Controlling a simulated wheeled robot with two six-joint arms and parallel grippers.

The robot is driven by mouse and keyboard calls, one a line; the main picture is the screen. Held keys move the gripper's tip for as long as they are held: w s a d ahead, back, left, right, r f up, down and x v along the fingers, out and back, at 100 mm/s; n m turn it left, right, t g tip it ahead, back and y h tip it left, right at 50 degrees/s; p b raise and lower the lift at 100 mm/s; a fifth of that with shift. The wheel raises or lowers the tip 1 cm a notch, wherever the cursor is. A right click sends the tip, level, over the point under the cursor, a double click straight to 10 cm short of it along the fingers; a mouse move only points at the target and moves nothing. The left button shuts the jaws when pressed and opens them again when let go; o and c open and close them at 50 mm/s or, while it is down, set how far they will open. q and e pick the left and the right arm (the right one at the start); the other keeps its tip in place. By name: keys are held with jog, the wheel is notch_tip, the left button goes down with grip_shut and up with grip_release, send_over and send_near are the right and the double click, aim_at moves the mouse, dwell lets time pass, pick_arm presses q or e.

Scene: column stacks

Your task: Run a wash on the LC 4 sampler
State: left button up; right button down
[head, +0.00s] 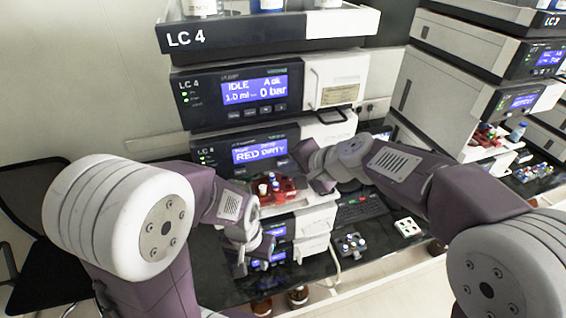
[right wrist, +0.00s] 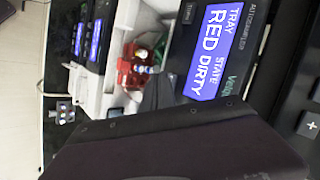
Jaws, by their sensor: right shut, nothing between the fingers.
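In the right wrist view the screen (right wrist: 210,50) reads TRAY RED, STATE DIRTY, turned sideways. A red tray (head: 285,196) with several vials sits in the sampler's open bay; it also shows in the right wrist view (right wrist: 126,72). My right gripper (head: 318,180) is shut and empty, close to the sampler's front below the screen. My left gripper (head: 253,262) hangs lower, in front of the lower modules, its fingers apart and empty.
Above the sampler, the LC 4 pump (head: 220,96) shows IDLE and 0 bar, under a bottle tray (head: 250,36). A keyboard (head: 362,207), vial rack (head: 351,245) and white block (head: 407,227) lie right of the stack. Another stack (head: 460,80) stands at right, a chair (head: 30,210) at left.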

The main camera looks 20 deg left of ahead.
jog(key=shift+w+a, duration=0.25)
jog(key=shift+w, duration=0.15)
dwell(0.9)
jog(key=shift+s, duration=0.1)
jog(key=shift+s+d+b, duration=0.35)
jog(key=shift+s+d, duration=0.15)
jog(key=shift+s, duration=0.1)
jog(key=s+d+b, duration=0.1)
jog(key=s, duration=0.1)
jog(key=s+d+b, duration=0.1)
jog(key=s, duration=0.1)
jog(key=shift+d, duration=0.4)
